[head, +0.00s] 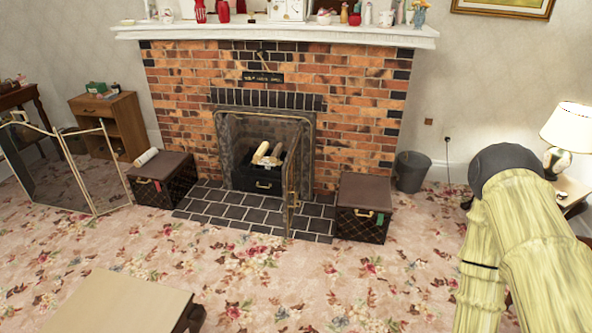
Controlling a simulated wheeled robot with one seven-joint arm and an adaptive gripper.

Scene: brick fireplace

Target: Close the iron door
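The brick fireplace (355,109) stands at the back centre with a dark opening in a thin metal frame. The iron door (293,185) is a narrow metal-framed panel at the right side of this opening. It stands swung outward over the dark tiled hearth, seen nearly edge-on, so the opening is uncovered. Inside the opening, a black grate (258,180) holds pale logs (268,154). My arm shows at the right edge, well to the right of the door. My gripper is not in view.
Dark trunks stand on both sides of the hearth (255,209), one left (162,180) and one right (364,208). A grey bucket (411,172) is by the wall. A folding screen (75,170) stands left. A wooden table (120,303) is in front. Carpet before the hearth is clear.

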